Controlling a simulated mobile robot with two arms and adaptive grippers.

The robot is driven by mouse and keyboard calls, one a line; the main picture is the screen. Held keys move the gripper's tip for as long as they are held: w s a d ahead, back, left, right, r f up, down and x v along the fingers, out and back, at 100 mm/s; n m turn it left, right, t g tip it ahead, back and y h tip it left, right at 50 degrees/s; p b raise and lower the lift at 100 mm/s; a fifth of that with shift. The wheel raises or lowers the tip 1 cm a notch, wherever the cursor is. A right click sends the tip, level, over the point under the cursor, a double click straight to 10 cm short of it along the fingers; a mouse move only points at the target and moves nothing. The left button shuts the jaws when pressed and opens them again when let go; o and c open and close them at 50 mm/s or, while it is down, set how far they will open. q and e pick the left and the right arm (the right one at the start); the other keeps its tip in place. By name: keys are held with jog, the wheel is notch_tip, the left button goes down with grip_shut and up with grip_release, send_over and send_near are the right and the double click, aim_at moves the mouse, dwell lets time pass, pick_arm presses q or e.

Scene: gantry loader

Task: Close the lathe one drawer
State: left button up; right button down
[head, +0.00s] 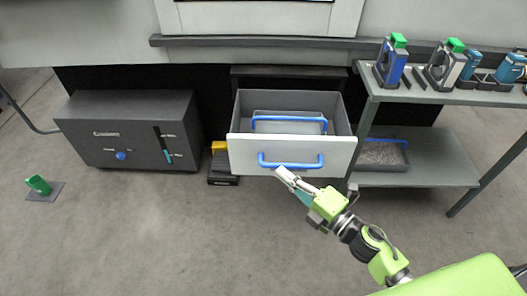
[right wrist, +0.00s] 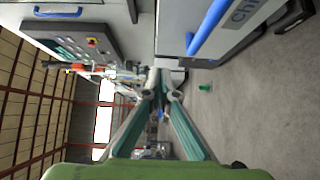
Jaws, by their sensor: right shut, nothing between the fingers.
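The lathe drawer (head: 243,152) is pulled out, with a white front and grey side walls. Its blue handle (head: 291,162) runs across the front. In the right wrist view the white front (right wrist: 183,22) and the blue handle (right wrist: 208,28) fill the upper right, with part of a label. A clear bin with a blue handle (head: 289,119) lies inside the drawer. My right gripper (head: 284,173) is shut and empty, its tips just below the drawer handle; I cannot tell if they touch the front. In the right wrist view its teal fingers (right wrist: 163,86) converge. My left gripper is not in view.
A dark cabinet (head: 128,137) stands left of the drawer, with a black and yellow pedal (head: 221,166) between them. A green item (head: 39,184) lies at far left. Floor in front is clear.

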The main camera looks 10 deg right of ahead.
aim_at(256, 141)
jog(key=x, duration=0.3)
jog(key=d+x, duration=0.1)
jog(key=x, duration=0.2)
jog(key=w+x, duration=0.1)
jog(key=x, duration=0.2)
jog(key=shift+w+d+f, duration=0.1)
jog(key=shift+w+d, duration=0.1)
jog(key=shift+d, duration=0.1)
jog(key=shift+w+d, duration=0.1)
jog(key=shift+w, duration=0.35)
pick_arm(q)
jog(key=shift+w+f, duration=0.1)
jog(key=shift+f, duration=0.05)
pick_arm(e)
jog(key=shift+d, duration=0.1)
